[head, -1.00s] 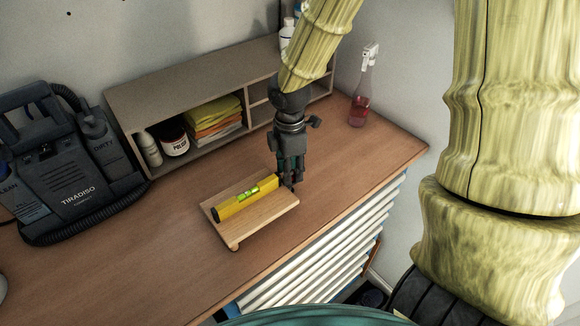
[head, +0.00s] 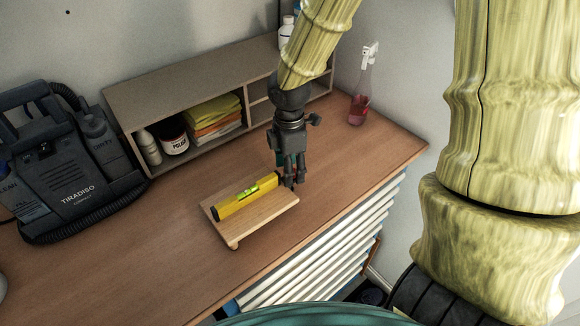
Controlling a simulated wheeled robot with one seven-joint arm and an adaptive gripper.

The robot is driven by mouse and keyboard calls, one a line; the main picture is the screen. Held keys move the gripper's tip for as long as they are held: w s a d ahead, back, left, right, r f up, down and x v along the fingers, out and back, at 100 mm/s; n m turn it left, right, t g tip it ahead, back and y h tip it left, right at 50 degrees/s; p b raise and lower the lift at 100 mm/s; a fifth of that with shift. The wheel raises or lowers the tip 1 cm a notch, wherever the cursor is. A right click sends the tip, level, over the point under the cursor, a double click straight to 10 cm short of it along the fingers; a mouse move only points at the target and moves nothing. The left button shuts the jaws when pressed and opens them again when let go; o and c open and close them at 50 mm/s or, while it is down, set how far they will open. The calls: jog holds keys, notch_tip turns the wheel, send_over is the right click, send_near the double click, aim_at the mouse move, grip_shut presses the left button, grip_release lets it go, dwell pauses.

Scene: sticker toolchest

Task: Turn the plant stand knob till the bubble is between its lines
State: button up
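The plant stand (head: 262,219) is a small light wooden board on short feet, on the wooden bench top. A yellow spirit level (head: 235,203) with black ends lies along it. Its green vial (head: 248,191) shows, but the bubble and lines are too small to read. My gripper (head: 294,184) points down at the board's back right corner, just beyond the level's right end. I cannot tell whether its fingers touch anything. The knob is not visible; it may be hidden by the gripper.
A grey shelf unit (head: 195,87) with folded cloths (head: 214,113) and a polish tin (head: 172,136) stands behind. A dark cleaning machine (head: 70,165) is at left. A spray bottle (head: 360,100) stands at the back right. Bench top in front of the machine is clear.

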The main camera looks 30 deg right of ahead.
notch_tip(320, 180, up, 12)
jog(key=shift+f, duration=0.15)
dwell(0.5)
jog(key=shift+w+d, duration=0.1)
